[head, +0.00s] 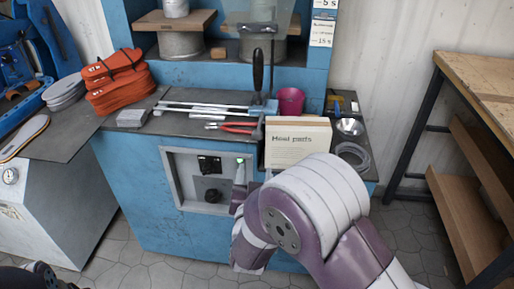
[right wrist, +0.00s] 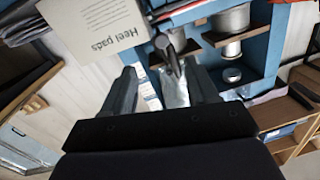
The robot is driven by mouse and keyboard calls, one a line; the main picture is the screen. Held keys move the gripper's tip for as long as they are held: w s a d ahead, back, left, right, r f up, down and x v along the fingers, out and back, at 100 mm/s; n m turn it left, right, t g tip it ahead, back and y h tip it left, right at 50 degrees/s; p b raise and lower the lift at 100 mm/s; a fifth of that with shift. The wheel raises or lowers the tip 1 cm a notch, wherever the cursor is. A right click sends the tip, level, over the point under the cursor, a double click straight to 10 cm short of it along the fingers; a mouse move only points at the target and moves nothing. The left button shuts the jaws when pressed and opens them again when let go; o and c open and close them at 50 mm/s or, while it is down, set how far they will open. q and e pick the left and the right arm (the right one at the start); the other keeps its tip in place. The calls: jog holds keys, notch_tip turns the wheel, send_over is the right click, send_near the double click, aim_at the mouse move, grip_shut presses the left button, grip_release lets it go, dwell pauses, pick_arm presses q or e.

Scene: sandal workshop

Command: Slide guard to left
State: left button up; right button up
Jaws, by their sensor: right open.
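The guard looks to be the clear panel (head: 284,14) in front of the right-hand opening of the blue machine, at the top of the head view. A black-handled lever (head: 258,70) stands upright below it. My right gripper (right wrist: 161,68) is open in the right wrist view, its two dark fingers apart. A pale, see-through sheet (right wrist: 174,92) shows between the fingers; I cannot tell if it is the guard or if anything touches it. In the head view my right forearm hides most of the right gripper. Only a dark part of my left arm shows at bottom left.
A Heel pads box (head: 298,145) stands at the counter's front right, beside a pink cup (head: 291,101) and red-handled pliers (head: 238,127). White rods (head: 200,108) lie across the counter. Orange soles (head: 118,82) are stacked left. A wooden shelf unit (head: 470,190) stands right.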

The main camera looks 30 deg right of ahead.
aim_at(257, 138)
jog(key=x, duration=0.4)
jog(key=b+x, duration=0.1)
jog(key=x, duration=0.7)
jog(key=shift+w+d+r, duration=0.25)
jog(key=shift+w, duration=0.05)
jog(key=shift+a, duration=0.1)
grip_shut()
